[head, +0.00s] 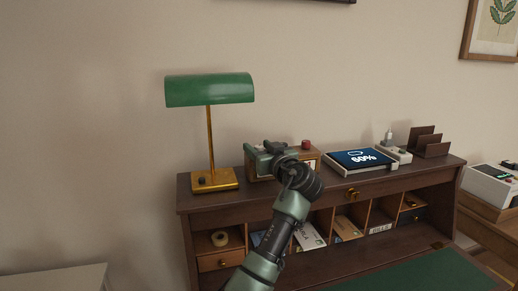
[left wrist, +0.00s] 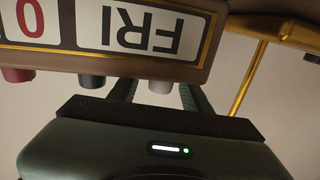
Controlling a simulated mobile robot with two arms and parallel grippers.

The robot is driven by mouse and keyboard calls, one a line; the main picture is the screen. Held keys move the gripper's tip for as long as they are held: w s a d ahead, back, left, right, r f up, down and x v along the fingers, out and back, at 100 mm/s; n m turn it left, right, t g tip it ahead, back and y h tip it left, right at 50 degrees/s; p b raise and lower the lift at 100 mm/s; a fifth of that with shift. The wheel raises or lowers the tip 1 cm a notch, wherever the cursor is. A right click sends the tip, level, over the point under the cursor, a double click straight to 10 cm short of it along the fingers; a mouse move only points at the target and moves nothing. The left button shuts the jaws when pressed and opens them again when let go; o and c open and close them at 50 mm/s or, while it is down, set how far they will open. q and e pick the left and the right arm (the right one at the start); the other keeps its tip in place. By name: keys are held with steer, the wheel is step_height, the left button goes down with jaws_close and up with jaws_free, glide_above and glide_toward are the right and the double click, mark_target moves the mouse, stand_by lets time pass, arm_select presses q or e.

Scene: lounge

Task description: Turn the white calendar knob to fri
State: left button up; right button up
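The calendar (head: 313,155) is a wooden box on top of the desk, partly hidden behind my left gripper (head: 262,151). In the left wrist view it appears upside down; its window (left wrist: 140,28) reads FRI, with a red 0 beside it. A red knob (left wrist: 17,75), a black knob (left wrist: 92,81) and the white knob (left wrist: 160,86) stick out from its top. My left gripper is open, with its fingers on either side of the white knob and a gap showing on both sides. The right gripper is not in view.
A green lamp (head: 210,90) on a brass stem stands just left of the calendar. A tablet (head: 361,158) reading 60% lies to the right, with a dark wooden holder (head: 425,142) beyond. Pigeonholes with envelopes lie below the desk top (head: 190,203).

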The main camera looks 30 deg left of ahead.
arm_select(q)
steer(key=shift+s+d+f, duration=0.15)
steer(key=shift+s+d, duration=0.1)
steer(key=shift+d, duration=0.2)
steer(key=b+v, duration=0.2)
steer(key=v, duration=0.3)
steer(key=shift+s+d, duration=0.1)
steer(key=shift+d, duration=0.2)
steer(key=shift+s+d, duration=0.35)
steer(key=shift+d, duration=0.1)
